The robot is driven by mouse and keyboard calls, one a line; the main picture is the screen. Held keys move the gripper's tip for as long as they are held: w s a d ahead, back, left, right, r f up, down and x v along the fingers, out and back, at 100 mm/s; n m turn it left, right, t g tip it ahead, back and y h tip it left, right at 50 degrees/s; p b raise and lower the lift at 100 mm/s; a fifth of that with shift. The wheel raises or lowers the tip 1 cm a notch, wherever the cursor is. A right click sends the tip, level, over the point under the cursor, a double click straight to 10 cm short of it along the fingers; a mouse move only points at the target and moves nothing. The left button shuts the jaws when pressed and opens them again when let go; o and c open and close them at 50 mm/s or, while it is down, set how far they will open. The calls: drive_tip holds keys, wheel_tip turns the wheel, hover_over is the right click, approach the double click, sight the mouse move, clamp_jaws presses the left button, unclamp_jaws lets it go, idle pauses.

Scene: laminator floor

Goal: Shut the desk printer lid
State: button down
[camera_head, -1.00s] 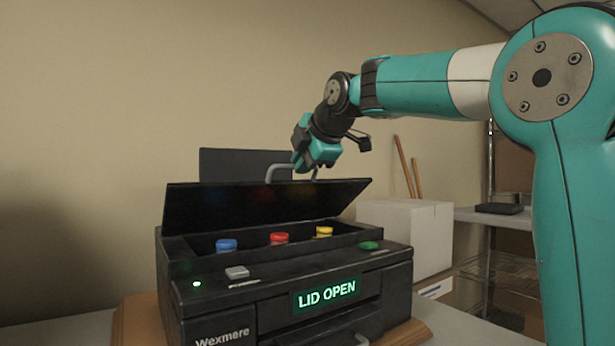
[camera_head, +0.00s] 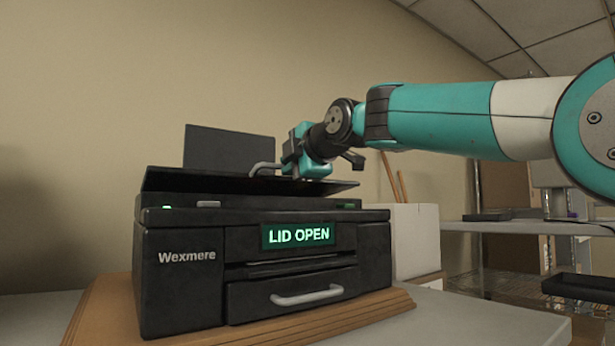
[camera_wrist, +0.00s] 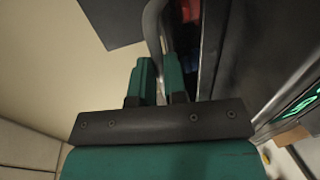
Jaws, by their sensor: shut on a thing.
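The black desk printer (camera_head: 185,285) marked Wexmere stands on a wooden board. Its lid (camera_head: 215,182) is tilted slightly, with its near edge raised above the body. The green display (camera_head: 298,235) reads LID OPEN. My gripper (camera_head: 290,168) is at the lid's grey bar handle (camera_head: 261,167) and shut on it. In the wrist view, the two teal fingers of my gripper (camera_wrist: 159,70) close around the handle (camera_wrist: 153,28). The inside of the printer is hidden in the head view; a red spot shows through the gap in the wrist view.
A dark upright panel (camera_head: 228,150) rises behind the lid. A drawer with a grey pull (camera_head: 307,296) is at the printer's front. A white box (camera_head: 413,240) stands right behind it, with shelving beyond. The wooden board (camera_head: 350,318) sits on a grey table.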

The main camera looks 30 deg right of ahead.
drive_tip(key=shift+s+f+b, duration=0.2)
drive_tip(key=shift+f+b, duration=1.4)
drive_tip(key=shift+f, duration=1.15)
drive_tip(key=c, duration=1.2)
unclamp_jaws()
drive_tip(key=shift+o, duration=0.2)
drive_tip(key=shift+s+r, duration=0.1)
